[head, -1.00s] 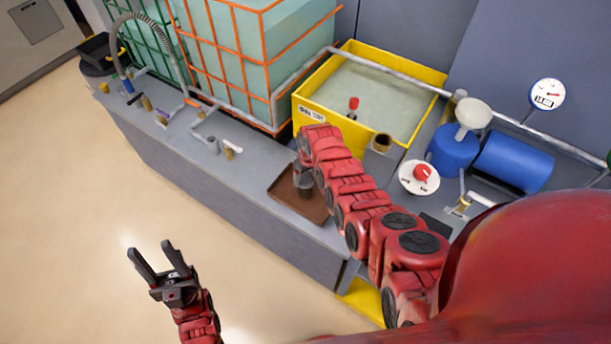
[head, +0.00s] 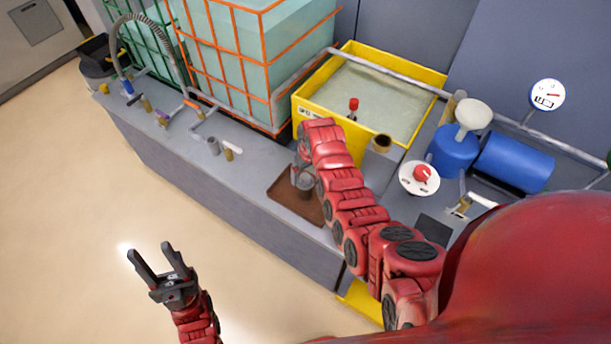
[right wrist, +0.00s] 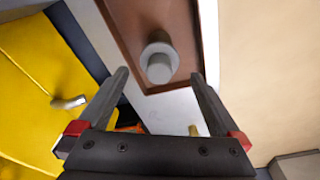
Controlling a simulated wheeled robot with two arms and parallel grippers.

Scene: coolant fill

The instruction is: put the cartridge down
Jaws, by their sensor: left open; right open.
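The cartridge (head: 304,183) is a short grey cylinder with a wider rim. It stands upright on the brown tray (head: 285,197) on the grey bench. In the right wrist view the cartridge (right wrist: 159,64) shows over the brown tray floor (right wrist: 128,30), just beyond the fingertips and apart from them. My right gripper (right wrist: 160,79) is open and empty, its fingers spread to either side of the line to the cartridge. In the head view my right arm partly covers the gripper and the tray's right side. My left gripper (head: 158,250) is open and empty over the floor.
A yellow tank (head: 372,95) of liquid stands behind the tray. Small fittings (head: 228,153) and pipes line the bench to the left. A blue drum (head: 515,160) and a red-knobbed dial (head: 419,178) are at the right.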

